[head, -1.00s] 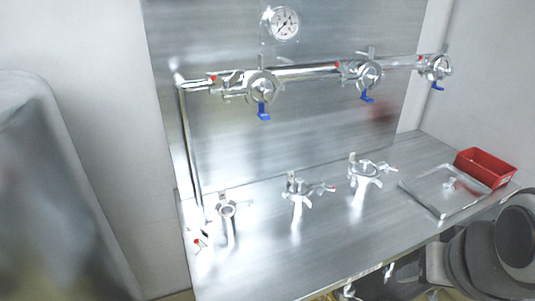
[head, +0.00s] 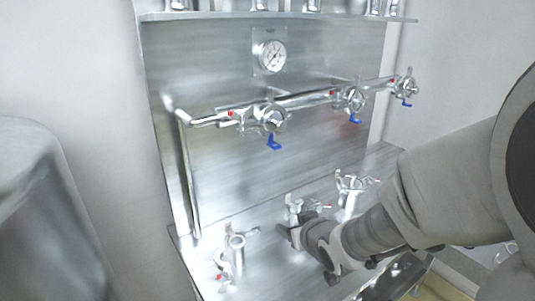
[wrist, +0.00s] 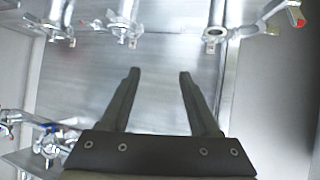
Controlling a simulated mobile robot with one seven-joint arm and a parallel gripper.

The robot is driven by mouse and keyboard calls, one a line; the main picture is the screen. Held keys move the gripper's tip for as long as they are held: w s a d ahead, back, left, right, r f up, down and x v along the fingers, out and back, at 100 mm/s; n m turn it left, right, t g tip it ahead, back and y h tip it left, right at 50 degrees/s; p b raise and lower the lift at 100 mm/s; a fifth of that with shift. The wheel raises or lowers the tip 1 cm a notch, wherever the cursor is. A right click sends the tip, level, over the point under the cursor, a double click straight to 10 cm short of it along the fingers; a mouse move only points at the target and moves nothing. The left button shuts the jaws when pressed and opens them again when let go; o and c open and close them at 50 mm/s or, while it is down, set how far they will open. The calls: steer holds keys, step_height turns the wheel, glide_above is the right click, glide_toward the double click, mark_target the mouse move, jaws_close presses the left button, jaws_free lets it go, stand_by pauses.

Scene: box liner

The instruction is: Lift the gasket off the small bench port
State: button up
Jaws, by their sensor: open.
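Three metal ports stand on the steel bench. The left port (head: 237,243) has an open round top with a clamp hanging beside it. The middle port (head: 296,207) and the right port (head: 351,185) have clamps on them. I cannot tell which one is the small port, and no gasket can be made out clearly. My gripper (head: 305,243) is over the bench, close to the middle port in the picture and right of the left one. In the wrist view my gripper (wrist: 158,75) is open, with nothing between its fingers. Metal fittings line the top of that view.
A shelf (head: 280,16) with metal fittings is above. A large grey shape (head: 45,210) stands at the left. My arm covers the right of the bench.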

steer(key=a+f+n+y, duration=0.3)
steer(key=a+f+y, duration=0.15)
steer(key=a, duration=0.45)
steer(key=p, duration=0.2)
glide_toward(228, 225)
steer(key=x, duration=0.3)
steer(key=r+x, duration=0.1)
steer(key=shift+w+a+f, duration=0.1)
steer(key=shift+w+a, duration=0.25)
steer(key=shift+a, duration=0.15)
steer(key=shift+w+a+f+p, duration=0.15)
steer(key=shift+w+a+f, duration=0.3)
steer(key=shift+w+f, duration=0.3)
steer(key=shift+w+a+f+p, duration=0.15)
steer(key=shift+w+a+f, duration=0.4)
steer(key=shift+w, duration=0.25)
steer(key=shift+w+a+f, duration=0.2)
steer(key=shift+w+a, duration=0.05)
steer(key=shift+w, duration=0.15)
jaws_close()
